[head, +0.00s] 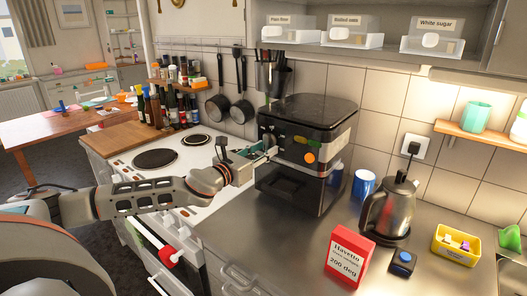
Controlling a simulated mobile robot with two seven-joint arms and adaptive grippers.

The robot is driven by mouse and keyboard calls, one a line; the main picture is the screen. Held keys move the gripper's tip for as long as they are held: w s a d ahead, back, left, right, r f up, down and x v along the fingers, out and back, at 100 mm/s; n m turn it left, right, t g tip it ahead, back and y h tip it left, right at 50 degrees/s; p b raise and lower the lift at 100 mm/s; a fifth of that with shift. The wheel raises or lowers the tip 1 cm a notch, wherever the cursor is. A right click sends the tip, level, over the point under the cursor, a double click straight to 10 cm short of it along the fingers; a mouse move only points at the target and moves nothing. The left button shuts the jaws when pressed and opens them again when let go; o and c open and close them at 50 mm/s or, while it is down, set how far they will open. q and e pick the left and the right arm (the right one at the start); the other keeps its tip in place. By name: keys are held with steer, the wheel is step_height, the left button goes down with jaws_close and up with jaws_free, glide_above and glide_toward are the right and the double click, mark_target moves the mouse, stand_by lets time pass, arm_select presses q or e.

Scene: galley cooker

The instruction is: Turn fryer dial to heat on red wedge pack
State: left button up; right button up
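The fryer (307,112) is a black box-shaped appliance on the steel counter. Its front panel carries an orange round dial (310,157) and small green marks. The red wedge pack (350,257) stands on the counter in front, reading "Havetto" and "200 deg". My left gripper (268,150) reaches in from the left, its fingertips close to the left part of the fryer's front panel, left of the orange dial. Whether the fingers touch the panel, and how far apart they are, I cannot tell. My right gripper is not in view.
A kettle (389,210), a blue mug (363,184), a small dark block with a blue top (403,262) and a yellow bin (455,243) stand right of the fryer. The white hob (190,160) lies left. Bare counter (290,238) lies in front of the fryer.

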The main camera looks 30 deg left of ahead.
arm_select(q)
steer(key=shift+f, duration=0.1)
steer(key=shift+s+a+f, duration=0.1)
steer(key=shift+s, duration=0.45)
steer(key=s, duration=1.1)
steer(key=shift+a, duration=0.35)
